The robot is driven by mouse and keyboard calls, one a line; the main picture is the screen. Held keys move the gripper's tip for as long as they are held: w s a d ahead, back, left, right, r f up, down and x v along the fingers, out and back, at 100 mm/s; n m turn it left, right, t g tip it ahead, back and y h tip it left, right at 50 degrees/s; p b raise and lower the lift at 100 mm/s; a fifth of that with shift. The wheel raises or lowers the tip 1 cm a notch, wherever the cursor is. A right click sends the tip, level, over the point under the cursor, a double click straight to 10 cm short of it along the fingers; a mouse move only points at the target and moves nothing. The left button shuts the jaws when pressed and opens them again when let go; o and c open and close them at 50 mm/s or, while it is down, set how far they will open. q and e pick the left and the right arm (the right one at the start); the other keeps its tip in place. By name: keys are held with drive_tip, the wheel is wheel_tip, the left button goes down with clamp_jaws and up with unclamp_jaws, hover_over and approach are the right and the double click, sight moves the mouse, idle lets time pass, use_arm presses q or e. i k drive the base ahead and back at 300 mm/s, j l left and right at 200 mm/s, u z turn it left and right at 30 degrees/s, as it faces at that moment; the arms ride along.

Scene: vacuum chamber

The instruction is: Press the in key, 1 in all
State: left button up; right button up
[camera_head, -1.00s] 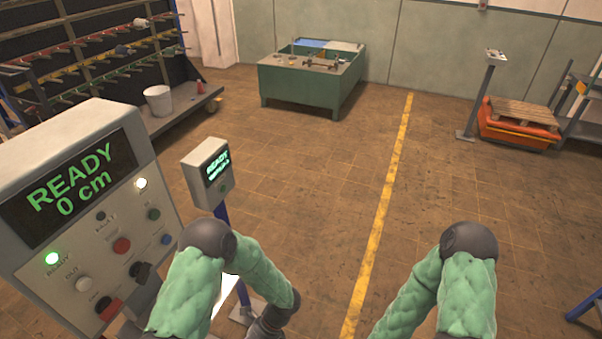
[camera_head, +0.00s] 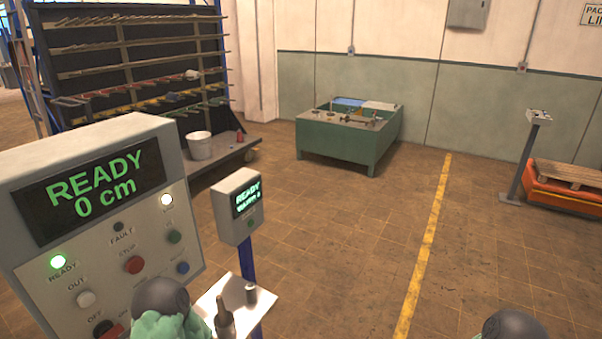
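A grey control panel (camera_head: 30,195) stands at the left, its display reading READY 0 cm. I cannot read the green key's label for certain. My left arm covers the panel's lower part.
A smaller display box (camera_head: 237,205) on a blue post stands just right of the panel, with a white plate (camera_head: 236,300) below it. A green bench (camera_head: 340,145), rack (camera_head: 130,65), bucket (camera_head: 200,146) and orange lift (camera_head: 560,187) stand farther back. Open floor lies between.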

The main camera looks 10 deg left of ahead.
sight(175, 236)
drive_tip(key=u, duration=1.45)
